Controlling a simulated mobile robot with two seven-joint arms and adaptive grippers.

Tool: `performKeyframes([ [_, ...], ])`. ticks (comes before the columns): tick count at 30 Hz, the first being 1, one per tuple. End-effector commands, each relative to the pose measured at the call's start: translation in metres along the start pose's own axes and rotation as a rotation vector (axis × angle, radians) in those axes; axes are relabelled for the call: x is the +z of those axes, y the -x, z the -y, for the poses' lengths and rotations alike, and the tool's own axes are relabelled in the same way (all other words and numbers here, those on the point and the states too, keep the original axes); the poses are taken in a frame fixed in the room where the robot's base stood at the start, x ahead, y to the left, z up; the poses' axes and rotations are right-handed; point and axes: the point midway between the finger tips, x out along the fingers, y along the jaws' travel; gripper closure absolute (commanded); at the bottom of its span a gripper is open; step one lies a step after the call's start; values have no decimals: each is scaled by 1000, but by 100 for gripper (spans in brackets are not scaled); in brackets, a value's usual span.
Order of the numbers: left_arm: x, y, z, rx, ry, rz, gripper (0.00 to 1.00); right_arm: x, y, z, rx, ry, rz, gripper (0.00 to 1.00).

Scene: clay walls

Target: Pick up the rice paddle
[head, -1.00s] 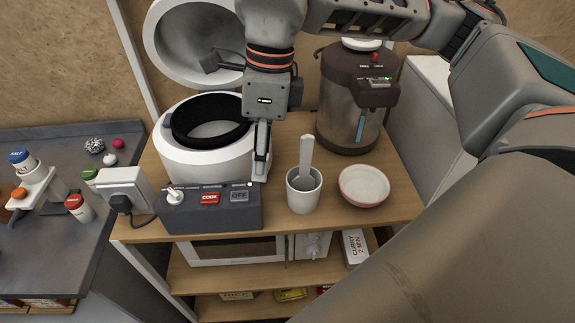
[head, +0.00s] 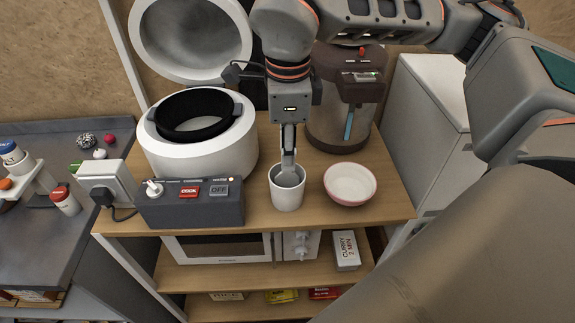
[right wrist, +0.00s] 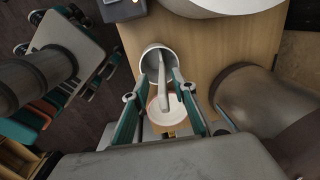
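The pale rice paddle (right wrist: 162,92) stands in a white cup (head: 287,192) on the wooden shelf top. In the head view my right gripper (head: 289,168) is directly above the cup, pointing down, and hides most of the paddle's handle. In the right wrist view the two fingers of my right gripper (right wrist: 163,103) are apart, with the handle between them and a gap on each side. The paddle's lower end is inside the cup (right wrist: 148,54). My left gripper is not in view.
A white bowl (head: 350,184) stands just right of the cup. The rice cooker (head: 200,155) with its lid up and a switch box (head: 192,207) are on the left. A brown water dispenser (head: 335,115) stands behind. The shelf's front right is clear.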

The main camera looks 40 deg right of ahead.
Motion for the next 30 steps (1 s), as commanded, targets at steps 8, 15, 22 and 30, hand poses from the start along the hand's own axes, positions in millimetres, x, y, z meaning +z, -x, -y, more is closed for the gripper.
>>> performKeyframes([
  [8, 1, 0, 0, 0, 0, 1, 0, 1, -39, 5, 3, 1, -2, 74],
  [15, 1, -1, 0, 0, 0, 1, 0, 1, -45, 6, 0, 0, 1, 74],
  [22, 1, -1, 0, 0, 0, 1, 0, 1, -45, 6, 0, 0, 0, 100],
  [30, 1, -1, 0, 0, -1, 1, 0, 1, -45, 6, 0, 0, 0, 100],
])
